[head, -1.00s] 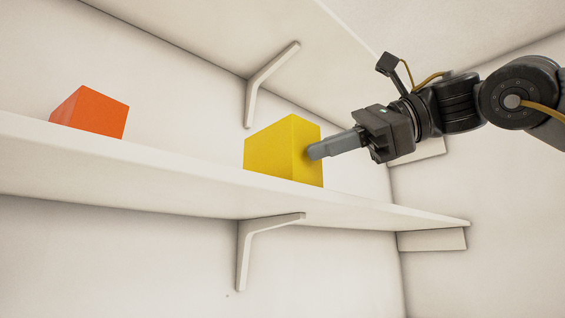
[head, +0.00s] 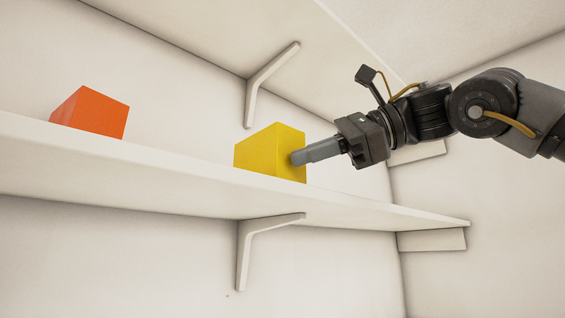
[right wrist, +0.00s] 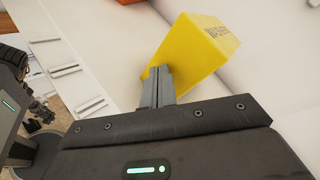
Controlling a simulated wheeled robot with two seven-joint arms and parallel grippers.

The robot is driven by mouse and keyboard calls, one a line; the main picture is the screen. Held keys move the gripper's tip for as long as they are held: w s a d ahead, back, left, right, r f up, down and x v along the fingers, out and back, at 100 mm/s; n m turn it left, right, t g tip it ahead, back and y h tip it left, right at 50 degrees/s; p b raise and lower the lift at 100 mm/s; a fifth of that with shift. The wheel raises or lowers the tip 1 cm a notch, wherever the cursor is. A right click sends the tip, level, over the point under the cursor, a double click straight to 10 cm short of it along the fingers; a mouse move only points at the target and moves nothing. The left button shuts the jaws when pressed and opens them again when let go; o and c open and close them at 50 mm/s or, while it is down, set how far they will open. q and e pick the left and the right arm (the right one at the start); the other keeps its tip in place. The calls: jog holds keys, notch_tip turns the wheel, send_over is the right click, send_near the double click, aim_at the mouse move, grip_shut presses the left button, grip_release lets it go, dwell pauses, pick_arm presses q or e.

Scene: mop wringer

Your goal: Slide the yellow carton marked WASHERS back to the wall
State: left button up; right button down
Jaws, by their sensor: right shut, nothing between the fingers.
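The yellow carton (head: 258,154) stands upright on the middle shelf in the head view. It also shows in the right wrist view (right wrist: 195,55), with partly readable dark print on one face. My right gripper (head: 298,158) is shut and empty, with its fingertips against the carton's right-hand face. In the right wrist view the closed fingers (right wrist: 157,73) meet the carton's near lower part. The carton's rear is hidden, so I cannot tell whether it touches the wall.
An orange carton (head: 88,113) stands further left on the same shelf (head: 185,178), well apart from the yellow one. A bracket (head: 258,238) supports this shelf. Another shelf (head: 215,35) with its bracket (head: 268,78) is above. The shelf right of the yellow carton is clear.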

aim_at(287, 162)
jog(key=shift+w, duration=0.1)
jog(key=shift+w+a, duration=1.6)
jog(key=shift+w, duration=0.25)
jog(key=shift+w, duration=0.1)
jog(key=shift+w+a, duration=1.6)
jog(key=shift+w, duration=0.25)
jog(key=shift+w, duration=0.15)
